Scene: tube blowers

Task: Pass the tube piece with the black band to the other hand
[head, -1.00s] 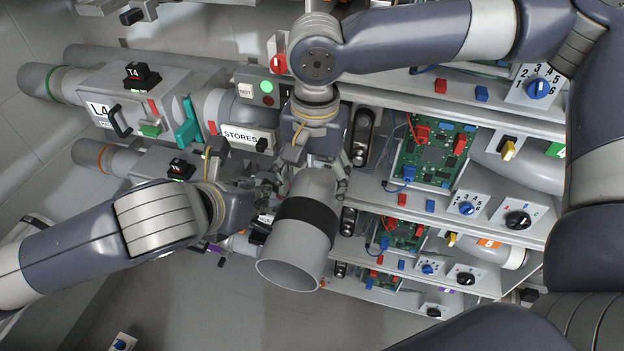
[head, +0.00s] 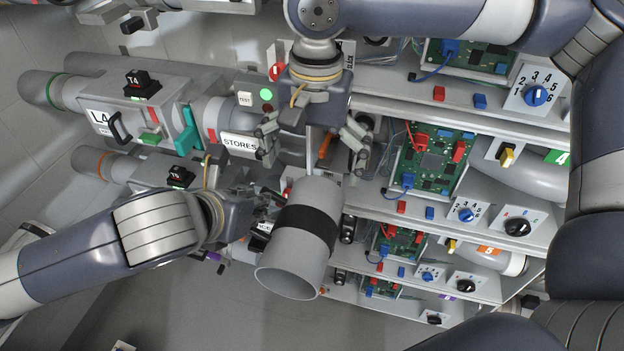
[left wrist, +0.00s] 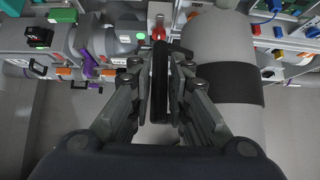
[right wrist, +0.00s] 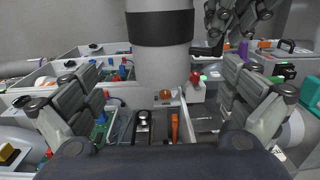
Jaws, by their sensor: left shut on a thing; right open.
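The tube piece with the black band (head: 292,258) is a wide grey tube, tilted, with its open end towards the lower left. My left gripper (head: 268,202) is shut at its left side and holds it; the exact grip is partly hidden. In the left wrist view the tube (left wrist: 222,52) stands right of the closed left fingers (left wrist: 165,75), which have a dark strip between them. My right gripper (head: 312,142) is open above the tube's upper end, fingers spread wide. In the right wrist view the tube (right wrist: 165,65) lies ahead, between the open fingers.
Shelves with circuit boards (head: 436,155) and dials (head: 537,95) stand close behind and right of the tube. The floor (head: 200,310) at lower left looks clear.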

